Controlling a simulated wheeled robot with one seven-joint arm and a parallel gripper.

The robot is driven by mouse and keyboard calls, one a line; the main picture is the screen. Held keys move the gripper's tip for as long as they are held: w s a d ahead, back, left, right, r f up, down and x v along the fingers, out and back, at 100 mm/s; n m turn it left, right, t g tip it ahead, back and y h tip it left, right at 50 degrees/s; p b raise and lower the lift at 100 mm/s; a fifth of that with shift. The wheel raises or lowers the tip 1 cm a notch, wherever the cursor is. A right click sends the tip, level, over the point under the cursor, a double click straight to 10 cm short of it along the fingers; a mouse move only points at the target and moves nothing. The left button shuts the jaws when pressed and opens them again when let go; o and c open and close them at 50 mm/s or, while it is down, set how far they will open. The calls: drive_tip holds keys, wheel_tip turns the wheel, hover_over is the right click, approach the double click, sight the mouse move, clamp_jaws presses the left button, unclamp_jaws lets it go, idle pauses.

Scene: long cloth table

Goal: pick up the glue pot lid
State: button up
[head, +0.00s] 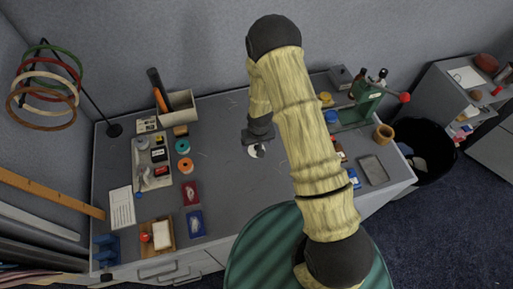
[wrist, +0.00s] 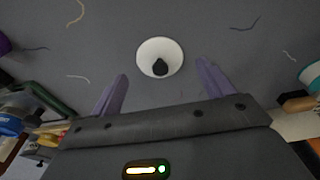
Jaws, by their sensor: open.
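The glue pot lid appears to be the round white disc with a black knob in the wrist view (wrist: 148,48). It lies on the grey table, just beyond and between the fingertips in the picture. In the head view its white edge (head: 251,151) shows below the gripper, partly covered. My gripper (wrist: 162,69) is open, with its two purple fingers apart and nothing between them. In the head view my gripper (head: 259,142) is over the middle of the table. I cannot tell how high the fingers are above the lid.
Thread scraps lie around the lid. Orange and teal spools (head: 183,165), a parts tray (head: 141,183) and red and blue packets (head: 191,193) lie to the left. A green press (head: 366,106) and a grey tray (head: 373,170) are to the right. The cloth close around the lid is clear.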

drive_tip(key=shift+w+f+p, duration=0.15)
drive_tip(key=shift+f, duration=0.55)
drive_tip(key=shift+w+f+p, duration=0.15)
drive_tip(key=shift+f, duration=0.55)
drive_tip(key=shift+s, duration=0.15)
drive_tip(key=c, duration=1)
